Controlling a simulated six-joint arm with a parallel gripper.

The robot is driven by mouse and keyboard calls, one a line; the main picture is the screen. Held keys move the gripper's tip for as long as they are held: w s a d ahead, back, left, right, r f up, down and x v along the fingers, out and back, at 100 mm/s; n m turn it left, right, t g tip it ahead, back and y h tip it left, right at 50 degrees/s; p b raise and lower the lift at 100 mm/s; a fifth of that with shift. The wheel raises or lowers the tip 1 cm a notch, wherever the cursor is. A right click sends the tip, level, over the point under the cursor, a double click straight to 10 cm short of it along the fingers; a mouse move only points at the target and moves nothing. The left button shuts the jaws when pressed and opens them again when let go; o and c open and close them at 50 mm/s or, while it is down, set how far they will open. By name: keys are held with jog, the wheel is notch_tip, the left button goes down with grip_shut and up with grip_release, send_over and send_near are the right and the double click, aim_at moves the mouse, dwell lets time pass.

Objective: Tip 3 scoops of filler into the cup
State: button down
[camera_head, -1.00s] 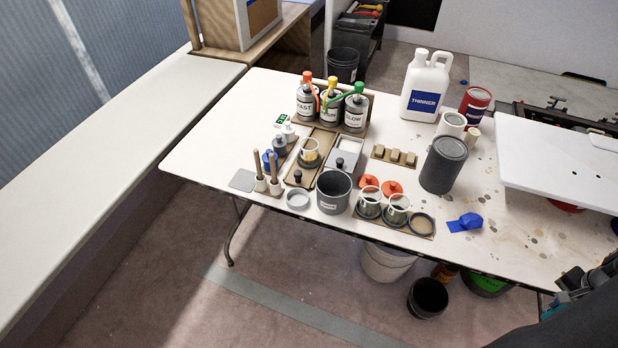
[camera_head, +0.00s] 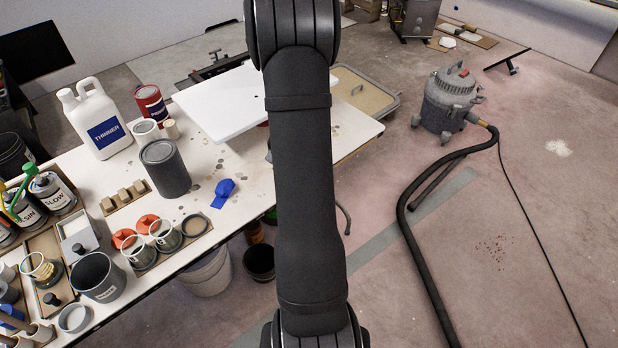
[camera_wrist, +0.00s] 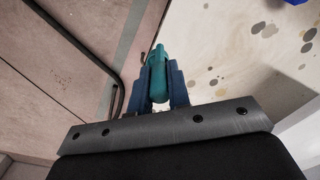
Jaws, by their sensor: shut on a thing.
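My gripper (camera_wrist: 159,85) is shut on a teal rounded object (camera_wrist: 158,62) in the wrist view, above the table's edge. My arm hides the gripper in the head view. Whether the teal object is a scoop I cannot tell. A clear cup with yellowish contents (camera_head: 40,266) stands at the left of the table. Two more clear cups, one at the left (camera_head: 136,249) and one at the right (camera_head: 165,237), stand near the front edge. A grey box with a white top or contents (camera_head: 73,221) stands near them; whether it holds filler I cannot tell.
The table (camera_head: 205,170) has labelled cans at left, a white thinner jug (camera_head: 95,120), a dark grey can (camera_head: 165,168) and a blue item (camera_head: 223,192). A white board (camera_head: 225,105) lies at the far side. A vacuum (camera_head: 448,102) with a hose stands on the floor at right.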

jog(key=s+a+r+m, duration=0.1)
jog(key=s+a+r, duration=0.3)
jog(key=a, duration=0.7)
jog(key=s+a+r, duration=0.1)
jog(key=a+r, duration=0.6)
jog(key=a, duration=0.3)
jog(key=s+a+r+m, duration=0.1)
jog(key=s+a+r, duration=0.3)
jog(key=a, duration=0.7)
jog(key=s+a+f+n+y, duration=0.1)
jog(key=s+a+f, duration=0.1)
jog(key=s+a, duration=0.5)
jog(key=s+a+f+n, duration=0.1)
jog(key=s+a+f, duration=0.1)
jog(key=a, duration=1)
jog(key=s+a+f+n+y, duration=0.1)
jog(key=s+a+f+n, duration=0.1)
jog(key=s+a, duration=0.5)
jog(key=shift+w+a+f, duration=0.3)
jog(key=shift+f, duration=1.3)
jog(key=shift+w+a+f, duration=0.3)
jog(key=shift+w+f, duration=0.05)
jog(key=shift+f, duration=1.3)
jog(key=shift+w+a+f, duration=0.3)
jog(key=shift+f, duration=1.3)
notch_tip(320, 180, up, 8)
jog(key=shift+r, duration=0.25)
